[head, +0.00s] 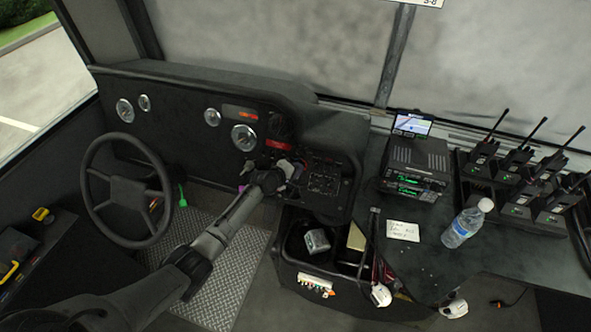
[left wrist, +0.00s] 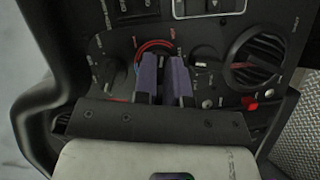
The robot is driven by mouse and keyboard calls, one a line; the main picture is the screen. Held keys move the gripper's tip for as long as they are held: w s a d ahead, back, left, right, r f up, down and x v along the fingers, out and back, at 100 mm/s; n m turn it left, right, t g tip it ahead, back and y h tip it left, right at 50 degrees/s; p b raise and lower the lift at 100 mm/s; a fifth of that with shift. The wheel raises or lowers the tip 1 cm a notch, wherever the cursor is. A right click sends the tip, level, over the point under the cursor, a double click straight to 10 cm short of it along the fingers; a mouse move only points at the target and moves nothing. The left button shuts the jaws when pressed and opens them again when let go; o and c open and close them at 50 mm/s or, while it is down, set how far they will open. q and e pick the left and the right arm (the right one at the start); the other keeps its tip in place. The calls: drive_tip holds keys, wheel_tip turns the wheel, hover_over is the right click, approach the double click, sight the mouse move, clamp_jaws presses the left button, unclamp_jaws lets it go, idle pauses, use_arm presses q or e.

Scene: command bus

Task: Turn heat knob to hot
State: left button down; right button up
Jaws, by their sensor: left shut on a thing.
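The heat knob sits on the black dashboard control panel (left wrist: 225,88), inside a ring marked with a red arc (left wrist: 155,47) and some blue at its left side. My left gripper (left wrist: 165,66) has its two purple-grey fingers closed around the knob, which is mostly hidden between them. In the head view my left gripper (head: 283,168) reaches the panel right of the gauges, and the knob itself cannot be made out. Which way the knob points cannot be told. My right gripper is not in view.
A round air vent (left wrist: 257,60) and a small red switch (left wrist: 250,106) lie right of the fingers. A steering wheel (head: 128,190) stands at left. The right counter holds a radio unit (head: 415,165), a water bottle (head: 466,224) and several handheld radios.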

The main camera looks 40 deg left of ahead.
use_arm(q)
drive_tip(key=shift+s+d+f, duration=0.1)
drive_tip(key=shift+f, duration=0.3)
drive_tip(key=c, duration=1.2)
unclamp_jaws()
drive_tip(key=shift+r, duration=0.3)
drive_tip(key=shift+s+r, duration=0.15)
drive_tip(key=shift+r, duration=0.1)
drive_tip(key=v, duration=0.4)
drive_tip(key=p+v, duration=0.1)
drive_tip(key=v, duration=0.8)
drive_tip(key=shift+s+f, duration=0.2)
drive_tip(key=shift+f, duration=0.1)
